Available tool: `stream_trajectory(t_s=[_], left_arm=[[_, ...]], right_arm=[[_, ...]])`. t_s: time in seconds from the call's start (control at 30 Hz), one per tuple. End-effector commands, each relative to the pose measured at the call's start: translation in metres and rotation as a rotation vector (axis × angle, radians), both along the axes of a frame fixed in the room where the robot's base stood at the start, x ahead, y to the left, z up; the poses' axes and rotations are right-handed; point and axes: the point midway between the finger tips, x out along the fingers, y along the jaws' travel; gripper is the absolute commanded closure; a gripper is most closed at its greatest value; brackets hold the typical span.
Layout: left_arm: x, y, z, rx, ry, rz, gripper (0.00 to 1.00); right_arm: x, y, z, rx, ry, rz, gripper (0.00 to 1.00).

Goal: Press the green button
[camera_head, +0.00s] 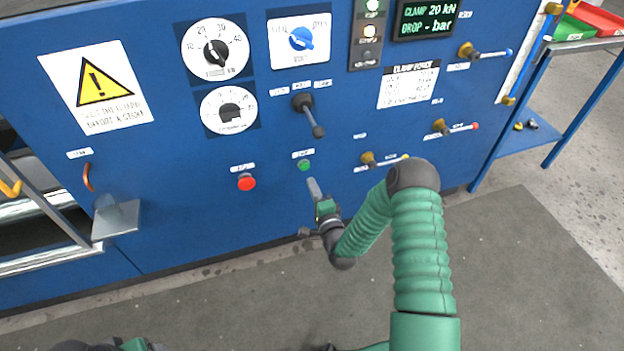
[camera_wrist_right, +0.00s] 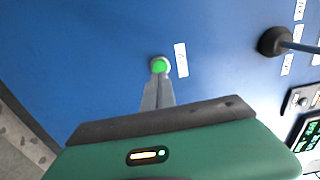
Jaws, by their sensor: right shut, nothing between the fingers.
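The green button (camera_head: 304,165) sits on the blue panel, below a small white label and to the right of a red button. My right gripper (camera_head: 313,187) is shut and empty, its fingertips just below the green button in the head view. In the right wrist view the green button (camera_wrist_right: 159,65) shows right at the tips of the shut fingers (camera_wrist_right: 158,82), which cover its lower edge. I cannot tell whether the tips touch it. In the head view, a green and dark part at the bottom left edge may belong to my left arm; its fingers are not visible.
The red button (camera_head: 247,182) is close on the left. A black lever (camera_head: 309,115) sticks out above the green button. Small valve handles (camera_head: 382,159) stand out on the right. A grey bracket (camera_head: 117,218) juts out at left. The panel around the button is flat.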

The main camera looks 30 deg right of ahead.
Motion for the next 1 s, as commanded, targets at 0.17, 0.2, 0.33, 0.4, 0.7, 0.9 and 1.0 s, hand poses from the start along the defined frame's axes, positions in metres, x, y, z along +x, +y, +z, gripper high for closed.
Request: stream_trajectory(t_s=[0.17, 0.2, 0.33, 0.4, 0.7, 0.9, 1.0], left_arm=[[0.0, 0.0, 0.014, 0.0, 0.001, 0.0, 0.27], [0.0, 0.0, 0.017, 0.0, 0.001, 0.0, 0.27], [0.0, 0.0, 0.023, 0.0, 0.001, 0.0, 0.27], [0.0, 0.0, 0.024, 0.0, 0.001, 0.0, 0.27], [0.0, 0.0, 0.024, 0.0, 0.001, 0.0, 0.27], [0.0, 0.0, 0.024, 0.0, 0.001, 0.0, 0.27], [0.0, 0.0, 0.024, 0.0, 0.001, 0.0, 0.27]], right_arm=[[-0.033, 0.007, 0.002, 0.002, 0.006, -0.001, 1.0], [-0.041, 0.008, 0.002, 0.002, 0.005, -0.002, 1.0], [-0.061, 0.014, 0.001, 0.001, 0.005, -0.001, 1.0], [-0.068, 0.015, 0.0, 0.0, 0.004, -0.002, 1.0], [-0.073, 0.016, -0.001, 0.0, 0.003, -0.001, 1.0], [-0.073, 0.016, -0.001, 0.0, 0.003, -0.001, 1.0], [-0.07, 0.019, 0.0, -0.021, 0.022, 0.015, 1.0]])
